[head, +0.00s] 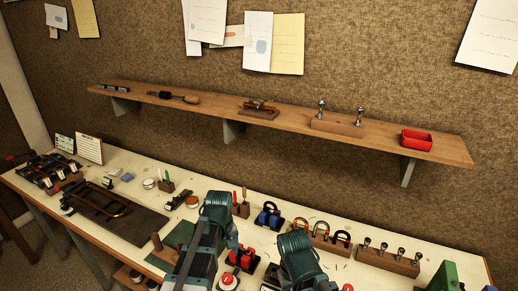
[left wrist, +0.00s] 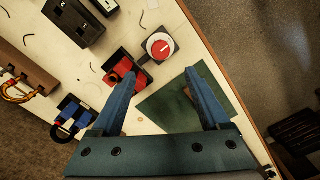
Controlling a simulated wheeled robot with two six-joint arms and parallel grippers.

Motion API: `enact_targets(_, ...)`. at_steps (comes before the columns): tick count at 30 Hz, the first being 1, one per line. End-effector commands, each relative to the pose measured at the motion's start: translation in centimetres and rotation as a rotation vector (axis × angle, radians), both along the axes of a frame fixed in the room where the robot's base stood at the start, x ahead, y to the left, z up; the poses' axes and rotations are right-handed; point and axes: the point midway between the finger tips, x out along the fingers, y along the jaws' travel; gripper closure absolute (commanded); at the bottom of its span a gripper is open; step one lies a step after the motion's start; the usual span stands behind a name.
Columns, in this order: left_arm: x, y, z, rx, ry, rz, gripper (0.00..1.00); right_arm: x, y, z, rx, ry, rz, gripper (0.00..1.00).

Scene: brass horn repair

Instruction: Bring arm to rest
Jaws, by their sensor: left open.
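My left gripper (left wrist: 161,74) is open in the left wrist view, with its two blue fingers spread and nothing between them. It hangs over the bench, above a green mat (left wrist: 168,108) and near a red-topped round knob (left wrist: 160,46) on a dark base. A red clamp-like piece (left wrist: 122,72) lies behind or beside the left finger; I cannot tell if they touch. In the head view my two teal arms rise from the bottom edge, and the left fingertips are not clear there. My right gripper's fingers are not seen.
The bench (head: 120,158) is crowded with tools, a dark mat (head: 120,222) holding a brass part, and wooden racks (head: 388,262). A wall shelf (head: 210,105) with a red tray (head: 416,140) runs above. In the left wrist view floor (left wrist: 265,60) shows beyond the bench edge.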

Motion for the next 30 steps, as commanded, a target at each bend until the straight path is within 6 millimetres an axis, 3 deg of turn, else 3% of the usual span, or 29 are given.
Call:
enact_targets(6,-7.0,-6.2,-5.6,0.042,0.031,-0.459,0.21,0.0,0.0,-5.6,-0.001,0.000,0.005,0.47)
enact_targets(12,-12.1,-9.6,-8.4,0.076,0.063,-0.841,0.21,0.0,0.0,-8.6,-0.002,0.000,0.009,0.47)
enact_targets(17,-13.2,-10.4,-8.8,0.086,0.074,-0.950,0.21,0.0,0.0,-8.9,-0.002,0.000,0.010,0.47)
enact_targets(30,-13.2,-10.4,-8.6,0.086,0.075,-0.955,0.21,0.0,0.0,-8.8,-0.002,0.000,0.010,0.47)
